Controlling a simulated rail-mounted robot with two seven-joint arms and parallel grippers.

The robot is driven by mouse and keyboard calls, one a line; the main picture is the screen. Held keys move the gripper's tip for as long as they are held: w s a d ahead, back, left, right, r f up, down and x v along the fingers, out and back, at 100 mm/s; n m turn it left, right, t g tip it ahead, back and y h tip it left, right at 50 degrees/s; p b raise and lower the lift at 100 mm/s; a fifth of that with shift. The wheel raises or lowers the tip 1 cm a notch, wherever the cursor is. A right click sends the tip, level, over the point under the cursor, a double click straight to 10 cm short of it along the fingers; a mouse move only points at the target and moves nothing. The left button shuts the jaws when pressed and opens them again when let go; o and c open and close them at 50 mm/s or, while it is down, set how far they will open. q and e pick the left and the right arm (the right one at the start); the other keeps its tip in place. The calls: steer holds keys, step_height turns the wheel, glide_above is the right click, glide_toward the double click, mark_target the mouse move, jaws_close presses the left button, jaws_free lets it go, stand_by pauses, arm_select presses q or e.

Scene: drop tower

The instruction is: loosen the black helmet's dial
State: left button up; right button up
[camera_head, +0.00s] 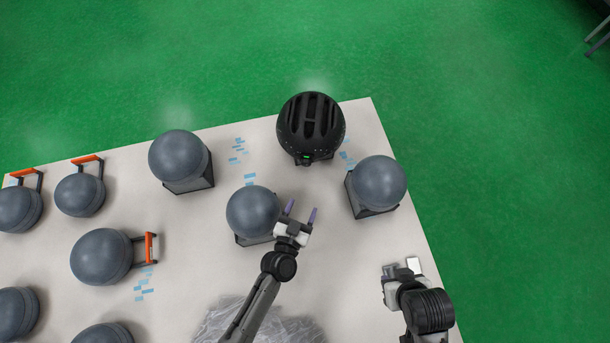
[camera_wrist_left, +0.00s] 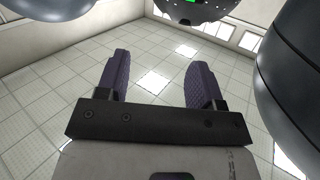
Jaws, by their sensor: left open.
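The black helmet (camera_head: 311,125) with long vents sits at the far edge of the table. A small green mark (camera_head: 306,157) shows on its near lower rim; the dial itself is too small to make out. Part of the helmet (camera_wrist_left: 205,10) also shows at the top of the left wrist view. My left gripper (camera_head: 301,212), with purple fingers, is open and empty, on the near side of the helmet and apart from it. Its spread fingers also show in the left wrist view (camera_wrist_left: 160,70). My right gripper (camera_head: 402,267) is over the table's right side, away from the helmet.
Grey balls on dark blocks stand close by: one left of my left gripper (camera_head: 252,212), one to the right (camera_head: 379,183). Another (camera_head: 178,157) stands left of the helmet. More grey balls, some with orange-topped frames, fill the left of the white table (camera_head: 190,235).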

mark_target(306, 166)
arm_select(q)
step_height(306, 166, down, 5)
steer(key=w+n+t+y+b, duration=0.1)
steer(key=n+t+y+b, duration=0.1)
steer(key=y, duration=0.2)
steer(key=w, duration=0.4)
steer(key=w+b, duration=0.1)
steer(key=w, duration=0.4)
steer(key=w+b, duration=0.1)
steer(key=w, duration=0.4)
steer(key=shift+d+f, duration=0.15)
steer(key=shift+d, duration=0.1)
arm_select(e)
step_height(306, 166, down, 5)
steer(key=shift+w+r, duration=0.1)
steer(key=shift+d, duration=0.1)
arm_select(q)
steer(key=c, duration=0.9)
